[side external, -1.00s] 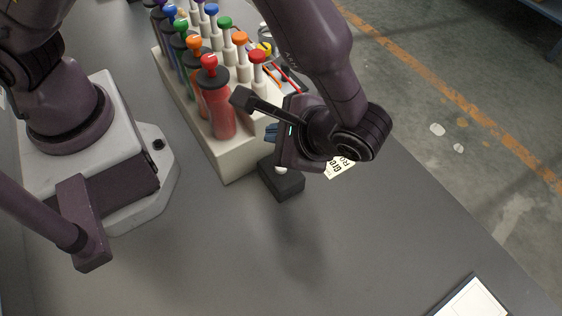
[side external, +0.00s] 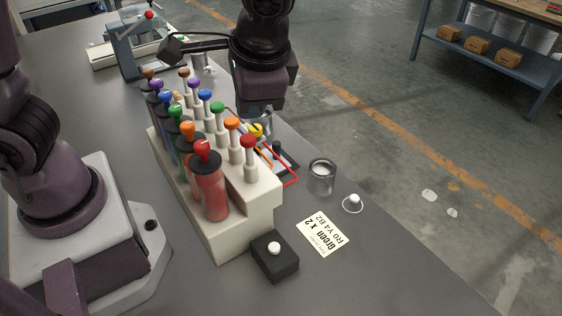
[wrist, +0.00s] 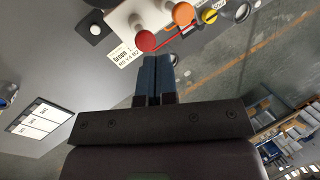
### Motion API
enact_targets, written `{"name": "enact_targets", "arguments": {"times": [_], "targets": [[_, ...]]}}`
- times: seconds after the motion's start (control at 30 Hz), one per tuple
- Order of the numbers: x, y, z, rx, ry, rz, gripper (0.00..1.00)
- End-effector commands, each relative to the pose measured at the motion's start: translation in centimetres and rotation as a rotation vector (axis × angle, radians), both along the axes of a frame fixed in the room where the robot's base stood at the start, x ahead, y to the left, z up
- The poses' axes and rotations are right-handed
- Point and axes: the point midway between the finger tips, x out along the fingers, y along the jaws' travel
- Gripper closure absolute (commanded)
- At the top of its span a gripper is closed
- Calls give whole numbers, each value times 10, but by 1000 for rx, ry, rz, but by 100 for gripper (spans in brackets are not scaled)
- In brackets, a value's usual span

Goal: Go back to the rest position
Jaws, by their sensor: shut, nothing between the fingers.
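My gripper shows in the wrist view with its two blue fingers (wrist: 155,75) side by side, shut and empty. In the side external view, its dark body hangs above the far right side of the cream bottle rack (side external: 228,235); the fingertips cannot be made out there. The rack holds rows of bottles with coloured caps, including a large red bottle (side external: 211,190) at the near end. The gripper holds none of them.
A black box with a white button (side external: 274,248), a label card (side external: 322,233), a metal cup (side external: 321,178) and red and orange tools lie around the rack. A bench apparatus (side external: 135,45) stands at the back. A shelf (side external: 490,50) stands beyond the aisle.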

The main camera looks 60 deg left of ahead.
Motion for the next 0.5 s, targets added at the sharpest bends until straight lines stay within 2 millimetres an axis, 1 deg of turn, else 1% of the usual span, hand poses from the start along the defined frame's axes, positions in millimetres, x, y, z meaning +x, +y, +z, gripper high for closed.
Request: {"name": "enact_targets", "arguments": {"times": [0.03,0.2,0.33,0.5], "targets": [[-7,15,16,-53,-44,38,100],[-34,50,49,-206,-189,124,100],[-57,70,66,-299,-316,179,100],[-79,85,78,-371,-460,223,100]]}}
